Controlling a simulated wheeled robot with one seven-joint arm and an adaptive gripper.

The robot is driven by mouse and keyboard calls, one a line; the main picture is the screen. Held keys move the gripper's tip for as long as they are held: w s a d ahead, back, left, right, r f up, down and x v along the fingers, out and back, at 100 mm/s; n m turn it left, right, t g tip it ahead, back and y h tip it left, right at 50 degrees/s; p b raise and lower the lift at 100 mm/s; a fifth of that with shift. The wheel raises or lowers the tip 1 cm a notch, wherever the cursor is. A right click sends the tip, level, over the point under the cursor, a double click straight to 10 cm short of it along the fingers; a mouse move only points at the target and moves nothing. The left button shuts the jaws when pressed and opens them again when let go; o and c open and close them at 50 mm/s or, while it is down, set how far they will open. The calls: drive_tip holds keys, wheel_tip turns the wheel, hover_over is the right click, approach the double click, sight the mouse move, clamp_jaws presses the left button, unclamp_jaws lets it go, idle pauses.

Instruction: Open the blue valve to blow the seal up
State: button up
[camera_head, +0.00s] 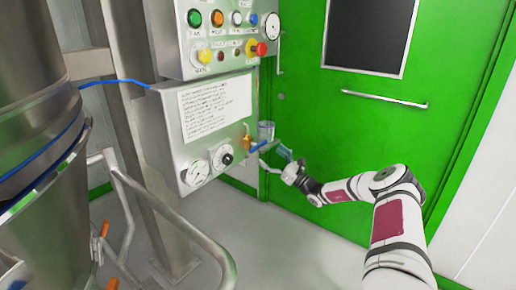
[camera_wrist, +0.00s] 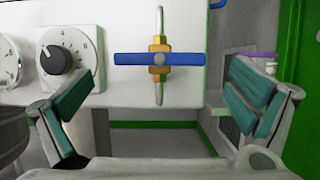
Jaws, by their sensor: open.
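The blue valve (camera_wrist: 185,59) has a flat blue handle lying level across a brass body on a thin upright pipe, at the right side of the grey panel. In the head view the blue handle (camera_head: 258,146) shows small at the panel's lower right edge, close to my fingers. My gripper (camera_wrist: 163,98) is open and empty. In the wrist view its teal-padded fingers stand wide apart to the left and right, with the valve centred above the gap. In the head view my gripper (camera_head: 279,156) is just right of the valve. No contact is clear.
A black numbered knob (camera_wrist: 58,53) sits left of the valve, beside a round gauge (camera_head: 195,174). The button panel (camera_head: 222,50) is above. A bent metal rail (camera_head: 178,225) and a steel vessel (camera_head: 35,110) stand left. A green door (camera_head: 385,125) is behind my arm.

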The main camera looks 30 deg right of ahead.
sight(260, 147)
drive_tip(key=b+x, duration=0.1)
drive_tip(key=x, duration=0.5)
drive_tip(key=shift+w+a+r, duration=0.1)
drive_tip(key=shift+w+r, duration=0.1)
drive_tip(key=c, duration=0.9)
